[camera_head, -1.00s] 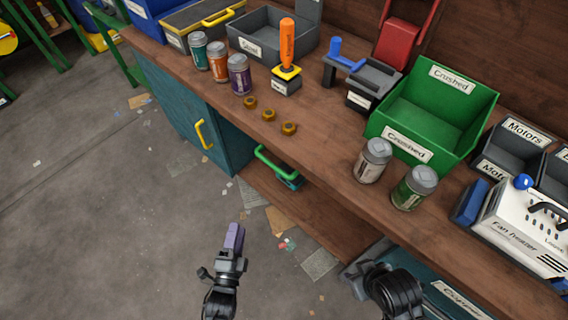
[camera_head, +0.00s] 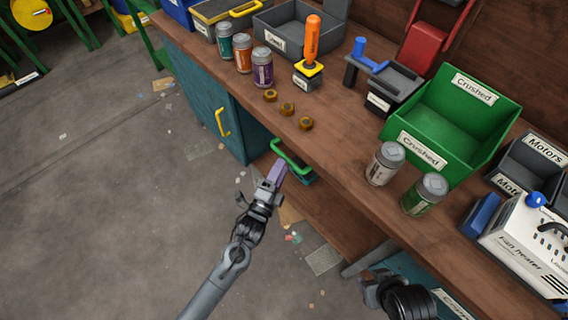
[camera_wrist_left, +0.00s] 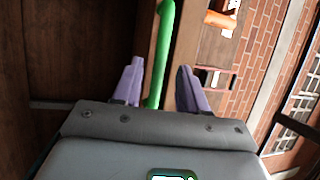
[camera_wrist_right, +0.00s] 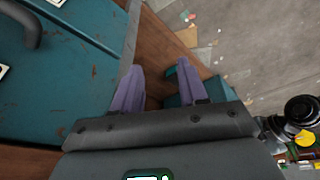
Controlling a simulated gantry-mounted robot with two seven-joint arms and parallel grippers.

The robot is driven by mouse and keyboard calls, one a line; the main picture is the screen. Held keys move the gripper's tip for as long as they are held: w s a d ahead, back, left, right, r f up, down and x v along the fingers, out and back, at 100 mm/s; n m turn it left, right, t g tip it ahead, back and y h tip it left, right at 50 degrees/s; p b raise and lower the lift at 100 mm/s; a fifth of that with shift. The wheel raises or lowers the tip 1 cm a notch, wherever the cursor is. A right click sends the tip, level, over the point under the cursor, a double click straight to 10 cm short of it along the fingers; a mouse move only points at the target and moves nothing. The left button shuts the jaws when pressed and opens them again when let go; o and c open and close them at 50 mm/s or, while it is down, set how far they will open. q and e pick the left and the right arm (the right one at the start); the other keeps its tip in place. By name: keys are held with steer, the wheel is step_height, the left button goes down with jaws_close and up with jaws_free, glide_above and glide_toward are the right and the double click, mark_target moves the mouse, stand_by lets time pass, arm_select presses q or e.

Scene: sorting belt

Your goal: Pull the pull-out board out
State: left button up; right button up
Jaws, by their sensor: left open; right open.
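A green bar handle (camera_head: 291,157) is at the front of the bench, just under the worktop edge. The pull-out board itself is not clearly seen; the worktop hides what is behind the handle. My left gripper (camera_head: 277,171) is at the handle in the head view. In the left wrist view its purple fingers (camera_wrist_left: 160,68) are apart, and the green handle (camera_wrist_left: 162,55) runs between them, nearer the left finger. My right gripper (camera_wrist_right: 159,68) is open and empty in the right wrist view, beside teal drawer fronts (camera_wrist_right: 60,80).
The wooden worktop (camera_head: 340,165) carries several nuts, cans and a green crate (camera_head: 455,125). A teal cabinet with a yellow handle (camera_head: 221,122) stands left of the green handle. The floor (camera_head: 110,200) in front is largely clear, with flat scraps.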

arm_select(q)
steer(key=shift+b+x, duration=0.35)
steer(key=shift+x, duration=1.15)
steer(key=shift+c, duration=0.2)
jaws_close()
